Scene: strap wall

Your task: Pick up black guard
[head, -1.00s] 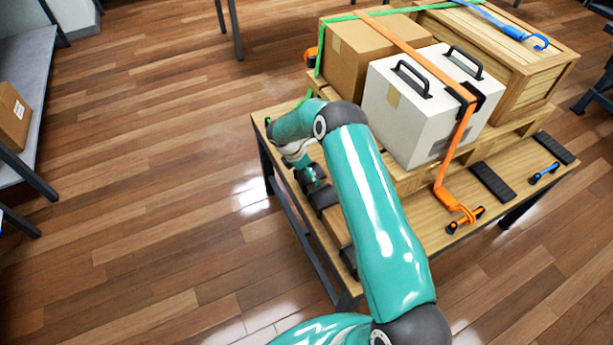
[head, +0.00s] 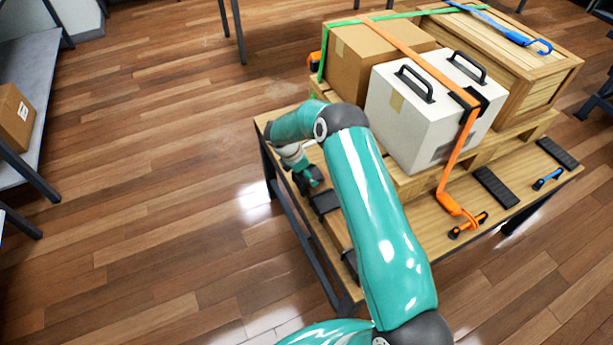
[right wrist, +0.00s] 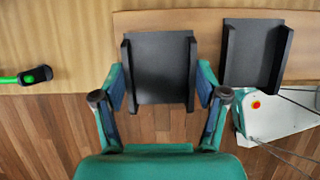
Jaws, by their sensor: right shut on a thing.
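A black guard (right wrist: 160,68), a channel-shaped piece with two raised sides, lies at the wooden table's edge in the right wrist view. My right gripper (right wrist: 160,90) has its two fingers against the guard's opposite sides and is shut on it. A second black guard (right wrist: 257,55) lies just to the right, apart from the fingers. In the head view my right gripper (head: 307,180) is at the table's left end, close to a black guard (head: 325,202), with my arm hiding part of that area. My left gripper is not in view.
Two more black guards (head: 496,187) (head: 557,153) lie on the table's right part, near orange and blue ratchets. A white case (head: 425,115), a cardboard box (head: 370,60) and a wooden crate (head: 510,60) stand strapped on a pallet. A green-ended ratchet (right wrist: 30,76) lies left of the held guard.

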